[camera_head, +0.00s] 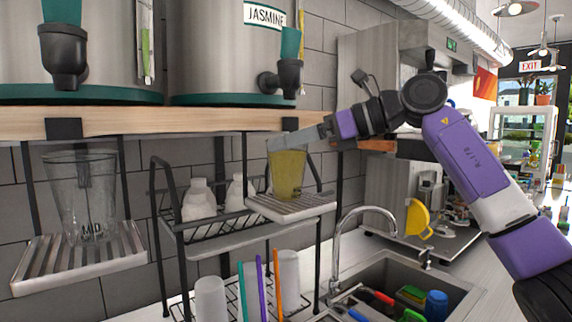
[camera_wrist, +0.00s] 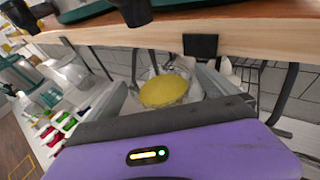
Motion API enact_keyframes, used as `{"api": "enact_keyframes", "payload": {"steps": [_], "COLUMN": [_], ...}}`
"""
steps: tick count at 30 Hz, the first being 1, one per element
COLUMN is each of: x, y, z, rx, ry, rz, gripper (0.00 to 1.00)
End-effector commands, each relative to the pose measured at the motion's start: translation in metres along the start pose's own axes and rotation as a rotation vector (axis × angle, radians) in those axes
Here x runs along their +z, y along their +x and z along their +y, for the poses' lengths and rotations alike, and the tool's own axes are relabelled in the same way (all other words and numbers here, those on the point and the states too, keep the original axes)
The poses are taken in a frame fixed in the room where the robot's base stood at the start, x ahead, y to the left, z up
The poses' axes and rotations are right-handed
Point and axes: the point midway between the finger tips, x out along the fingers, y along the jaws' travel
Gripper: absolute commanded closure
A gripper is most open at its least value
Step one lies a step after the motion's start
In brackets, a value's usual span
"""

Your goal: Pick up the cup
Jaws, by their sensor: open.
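A clear cup with yellow-green liquid (camera_head: 289,172) stands upright on a small slatted drip tray (camera_head: 300,206) under the wooden shelf. In the wrist view the cup (camera_wrist: 163,91) shows from above, between the two fingers. My gripper (camera_head: 285,143) reaches in from the right at the height of the cup's rim. In the wrist view my gripper (camera_wrist: 165,88) is open, with one finger on each side of the cup. I cannot tell whether either finger touches it. A second clear cup (camera_head: 83,195), marked MID and empty, stands on the left drip tray (camera_head: 40,270).
Large dispensers with black taps (camera_head: 65,55) and a JASMINE label stand on the wooden shelf (camera_head: 200,120) just above my gripper. A wire rack (camera_head: 168,215) with white bottles is behind the cup. A faucet (camera_head: 340,235) and sink (camera_head: 460,292) are at lower right.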

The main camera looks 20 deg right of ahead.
Motion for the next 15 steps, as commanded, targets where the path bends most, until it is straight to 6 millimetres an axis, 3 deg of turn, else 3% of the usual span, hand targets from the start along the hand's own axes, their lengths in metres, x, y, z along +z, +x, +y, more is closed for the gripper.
{"api": "enact_keyframes", "payload": {"steps": [4,11,15], "x": [0.0007,-0.0003,-0.0002], "y": [0.0128,0.0147,0.0146], "z": [-0.0004,-0.0006,-0.0005], "rx": [0.0,-0.001,-0.001], "ry": [0.002,0.001,0.001], "rz": [0.0,0.0,0.0], "gripper": [0.02,0.02,0.25]}}
